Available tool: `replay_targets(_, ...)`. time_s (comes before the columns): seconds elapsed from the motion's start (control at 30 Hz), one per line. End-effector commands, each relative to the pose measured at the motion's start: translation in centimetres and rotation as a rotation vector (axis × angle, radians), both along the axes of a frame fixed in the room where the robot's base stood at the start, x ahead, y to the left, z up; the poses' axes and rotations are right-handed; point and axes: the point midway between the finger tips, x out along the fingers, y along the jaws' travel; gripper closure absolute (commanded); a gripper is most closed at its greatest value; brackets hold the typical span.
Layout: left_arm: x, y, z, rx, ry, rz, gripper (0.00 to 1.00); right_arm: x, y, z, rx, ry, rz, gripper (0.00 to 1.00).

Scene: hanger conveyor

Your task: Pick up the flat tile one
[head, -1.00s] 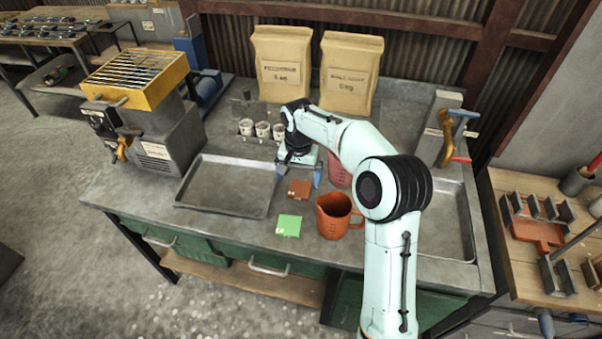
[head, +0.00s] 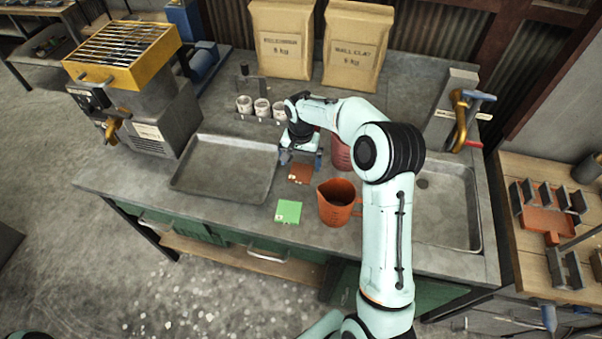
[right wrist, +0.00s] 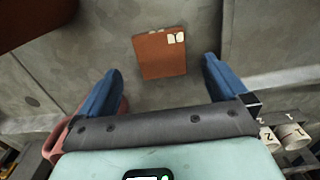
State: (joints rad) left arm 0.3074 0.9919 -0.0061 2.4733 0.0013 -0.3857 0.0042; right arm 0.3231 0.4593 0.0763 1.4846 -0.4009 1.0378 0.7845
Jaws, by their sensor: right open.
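A flat square red-brown tile (head: 300,174) lies on the grey counter between the tray and the jugs. A flat green tile (head: 288,212) lies nearer the front edge. Each has small pale marks on it. My right gripper (head: 301,160) is open and empty, pointing down above and just behind the red-brown tile. In the right wrist view, the red-brown tile (right wrist: 161,53) lies flat between and beyond the two blue fingertips (right wrist: 162,66), apart from both. My left gripper does not show.
An empty metal tray (head: 224,168) is left of the tiles. An orange jug (head: 336,205) stands at right and a red jug (head: 341,153) behind it, close to the gripper. White cups (head: 262,108) stand behind. A sink (head: 440,205) is at right.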

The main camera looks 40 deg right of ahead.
Motion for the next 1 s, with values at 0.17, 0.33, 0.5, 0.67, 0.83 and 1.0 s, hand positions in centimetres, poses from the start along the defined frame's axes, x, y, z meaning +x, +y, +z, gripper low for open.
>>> replay_targets(0.17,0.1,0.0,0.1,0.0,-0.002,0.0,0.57,-0.2,0.3,-2.1,0.003,0.005,0.002,0.0)
replay_targets(0.33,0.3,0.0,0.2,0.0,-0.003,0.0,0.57,-0.3,0.4,-4.5,0.001,0.002,0.0,0.0)
replay_targets(0.5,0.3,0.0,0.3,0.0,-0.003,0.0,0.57,-0.2,0.4,-5.2,0.001,0.0,0.001,0.0)
replay_targets(0.67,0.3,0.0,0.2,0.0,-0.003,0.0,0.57,-0.2,0.4,-5.2,0.0,0.0,0.001,0.0)
replay_targets(0.83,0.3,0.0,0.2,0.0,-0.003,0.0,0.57,-0.2,0.4,-5.2,0.0,0.0,0.001,0.55)
replay_targets(1.0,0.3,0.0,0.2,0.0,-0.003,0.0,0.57,-0.2,0.4,-5.1,0.001,-0.001,0.001,0.6)
